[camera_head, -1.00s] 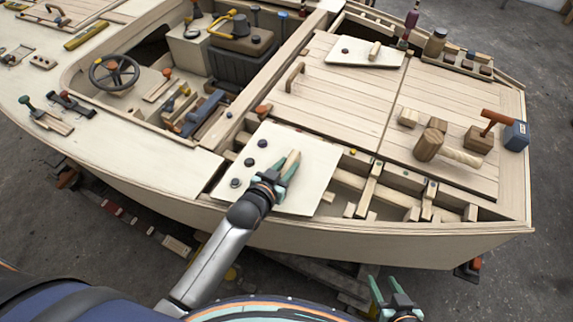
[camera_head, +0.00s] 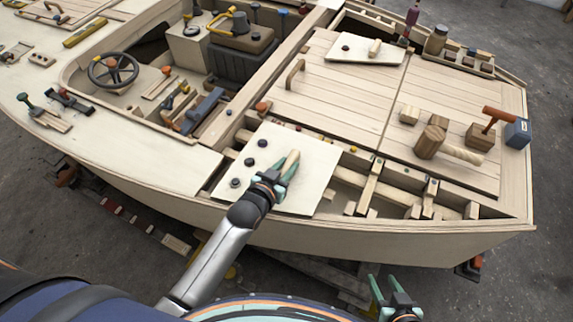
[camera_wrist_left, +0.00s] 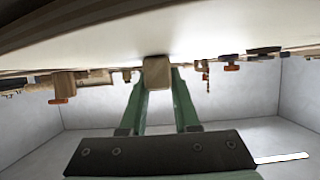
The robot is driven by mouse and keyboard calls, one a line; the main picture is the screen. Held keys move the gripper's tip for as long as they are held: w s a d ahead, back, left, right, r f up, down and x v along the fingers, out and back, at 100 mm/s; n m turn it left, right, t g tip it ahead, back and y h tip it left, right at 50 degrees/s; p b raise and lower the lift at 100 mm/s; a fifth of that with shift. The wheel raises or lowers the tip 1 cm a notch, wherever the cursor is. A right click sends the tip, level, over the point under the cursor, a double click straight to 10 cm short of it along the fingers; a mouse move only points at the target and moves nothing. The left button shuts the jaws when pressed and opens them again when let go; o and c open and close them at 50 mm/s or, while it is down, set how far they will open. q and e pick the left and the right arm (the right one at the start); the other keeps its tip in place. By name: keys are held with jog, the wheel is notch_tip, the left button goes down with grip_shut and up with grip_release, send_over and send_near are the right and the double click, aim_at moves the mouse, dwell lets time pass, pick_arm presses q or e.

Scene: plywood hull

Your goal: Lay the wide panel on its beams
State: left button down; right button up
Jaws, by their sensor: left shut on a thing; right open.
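A pale wide panel (camera_head: 311,187) with three dark round knobs and a wooden grip (camera_head: 291,161) lies over the left part of the open bay in the hull's side deck. My left gripper (camera_head: 283,175) is shut on this grip. In the left wrist view, the fingers (camera_wrist_left: 158,95) pinch the grip (camera_wrist_left: 157,73), with the panel (camera_wrist_left: 190,30) beside it. Bare beams (camera_head: 369,188) cross the bay right of the panel; any under it are hidden. I cannot tell whether the panel touches its beams. My right gripper (camera_head: 388,291) is open and empty, outside the hull at the bottom.
A smaller pale panel (camera_head: 345,57) with a grip lies on the planked deck (camera_head: 330,88). A cockpit with a steering wheel (camera_head: 113,70) is at upper left.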

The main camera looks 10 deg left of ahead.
pick_arm(q)
jog(key=c, duration=0.6)
grip_release()
jog(key=shift+o, duration=0.2)
jog(key=shift+f, duration=0.1)
jog(key=v, duration=1.2)
jog(key=shift+s+r+p, duration=0.2)
jog(key=shift+s+p, duration=0.05)
jog(key=shift+p, duration=0.1)
